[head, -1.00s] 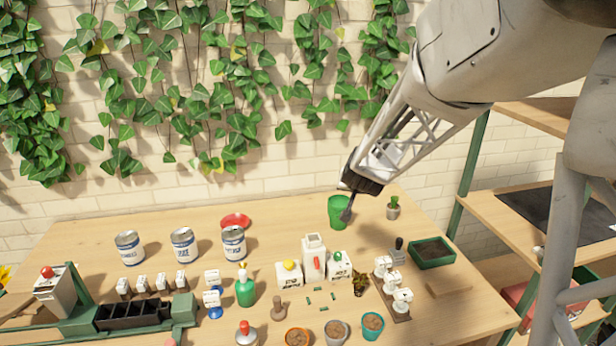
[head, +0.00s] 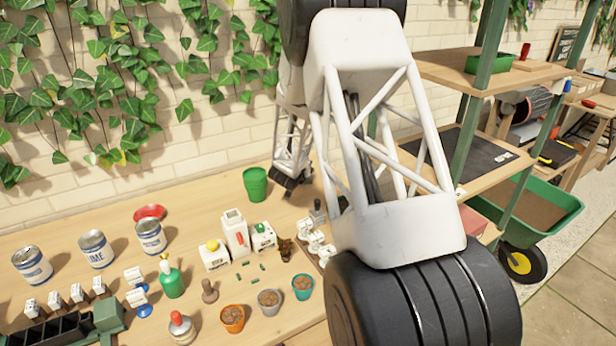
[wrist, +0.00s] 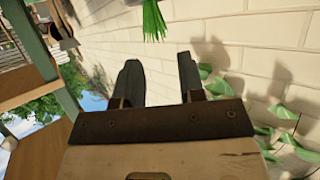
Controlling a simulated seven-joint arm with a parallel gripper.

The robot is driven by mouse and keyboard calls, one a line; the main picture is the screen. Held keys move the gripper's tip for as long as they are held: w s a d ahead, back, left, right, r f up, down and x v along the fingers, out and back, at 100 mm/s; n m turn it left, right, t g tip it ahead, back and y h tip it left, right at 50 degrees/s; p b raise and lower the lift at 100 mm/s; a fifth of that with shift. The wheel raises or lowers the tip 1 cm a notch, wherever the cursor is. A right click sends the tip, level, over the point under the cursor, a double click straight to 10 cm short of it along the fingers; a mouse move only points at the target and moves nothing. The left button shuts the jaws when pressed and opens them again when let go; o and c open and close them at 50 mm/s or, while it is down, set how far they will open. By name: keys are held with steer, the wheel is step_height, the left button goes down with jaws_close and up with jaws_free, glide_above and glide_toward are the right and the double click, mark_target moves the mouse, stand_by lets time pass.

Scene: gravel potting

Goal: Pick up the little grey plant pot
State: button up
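A small grey pot (head: 269,300) filled with brown material stands at the front of the bench in the head view, between an orange pot (head: 232,318) and a teal pot (head: 302,287). My gripper in the wrist view (wrist: 158,78) has its two dark fingers apart with nothing between them. In the head view its dark end (head: 291,181) is above the back of the bench, right of the green bucket (head: 255,184) and well away from that grey pot. A small potted plant seen earlier at the back right is hidden behind my arm.
Green spiky leaves (wrist: 154,20) show at the wrist view's top edge; their pot is out of frame. The brick wall (wrist: 240,40) is close behind. White cartons (head: 234,232) and a green spray bottle (head: 171,279) crowd mid-bench. Shelves (head: 480,75) stand right.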

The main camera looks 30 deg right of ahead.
steer(key=shift+d+f, duration=0.35)
steer(key=shift+w, duration=0.1)
steer(key=shift+x, duration=1.25)
steer(key=shift+w+d, duration=0.1)
steer(key=shift+x, duration=2.5)
steer(key=shift+f, duration=0.15)
jaws_close()
